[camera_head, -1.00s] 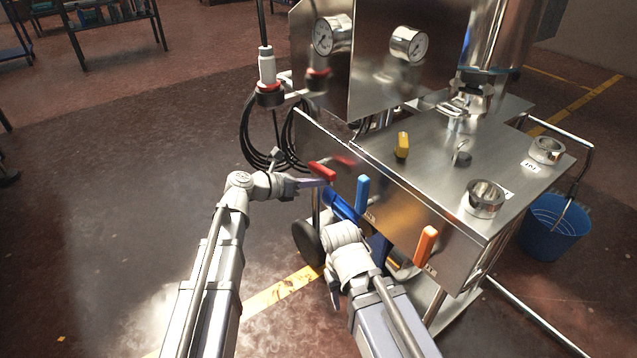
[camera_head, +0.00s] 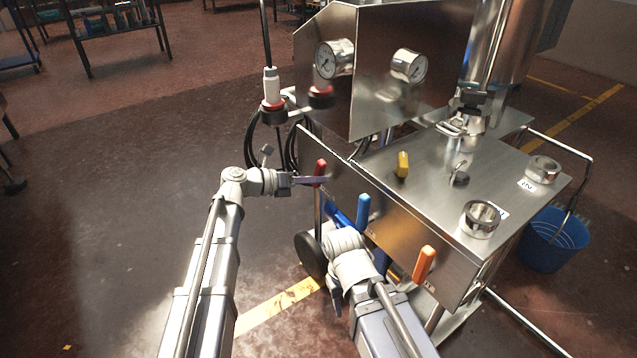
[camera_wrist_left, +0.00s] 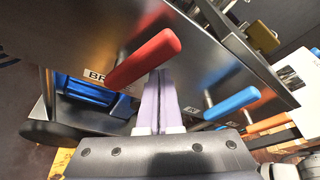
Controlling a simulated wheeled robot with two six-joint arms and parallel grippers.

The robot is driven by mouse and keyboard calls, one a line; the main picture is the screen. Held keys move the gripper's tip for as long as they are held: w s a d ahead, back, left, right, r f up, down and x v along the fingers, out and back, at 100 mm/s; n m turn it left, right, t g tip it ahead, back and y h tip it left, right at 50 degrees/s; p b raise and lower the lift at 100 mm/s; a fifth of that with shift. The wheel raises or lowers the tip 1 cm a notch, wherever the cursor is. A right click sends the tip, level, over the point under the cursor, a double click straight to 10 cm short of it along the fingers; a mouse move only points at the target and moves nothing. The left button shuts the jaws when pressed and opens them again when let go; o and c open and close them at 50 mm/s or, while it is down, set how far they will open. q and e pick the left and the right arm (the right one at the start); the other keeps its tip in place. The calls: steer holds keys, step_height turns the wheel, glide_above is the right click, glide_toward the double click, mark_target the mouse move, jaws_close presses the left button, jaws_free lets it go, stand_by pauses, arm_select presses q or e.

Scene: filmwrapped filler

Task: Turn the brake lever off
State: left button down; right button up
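The red lever (camera_head: 320,172) is on the left end of the machine's front panel and stands nearly upright in the head view. In the left wrist view the red lever (camera_wrist_left: 145,58) slants up to the right, beside a partly covered label reading "BR". My left gripper (camera_head: 312,181) is at the red lever. Its pale purple fingers (camera_wrist_left: 158,100) lie together, shut, with their tips close beside the handle; I cannot tell if they touch it. The handle is not between them. My right gripper (camera_head: 336,302) hangs low in front of the machine, mostly hidden by its wrist.
A blue lever (camera_head: 363,210) and an orange lever (camera_head: 424,264) are farther right on the same panel. A yellow knob (camera_head: 402,164) is on the steel top. Cables hang behind my left gripper. A blue bucket (camera_head: 553,240) stands at right. Open floor lies left.

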arm_select(q)
steer(key=shift+w+a+r+p, duration=0.35)
steer(key=shift+w+a+r, duration=0.2)
steer(key=shift+w, duration=0.2)
arm_select(e)
steer(key=shift+r, duration=0.5)
arm_select(q)
steer(key=shift+w+a+r, duration=0.1)
steer(key=shift+w+a, duration=0.05)
steer(key=shift+w, duration=0.15)
arm_select(e)
steer(key=shift+r, duration=0.1)
arm_select(q)
steer(key=shift+s, duration=0.1)
steer(key=s+d, duration=0.2)
steer(key=s, duration=0.2)
steer(key=s+a, duration=0.2)
steer(key=a, duration=0.6)
steer(key=shift+s+a, duration=0.4)
arm_select(e)
steer(key=shift+s+d, duration=0.1)
steer(key=shift+d, duration=0.45)
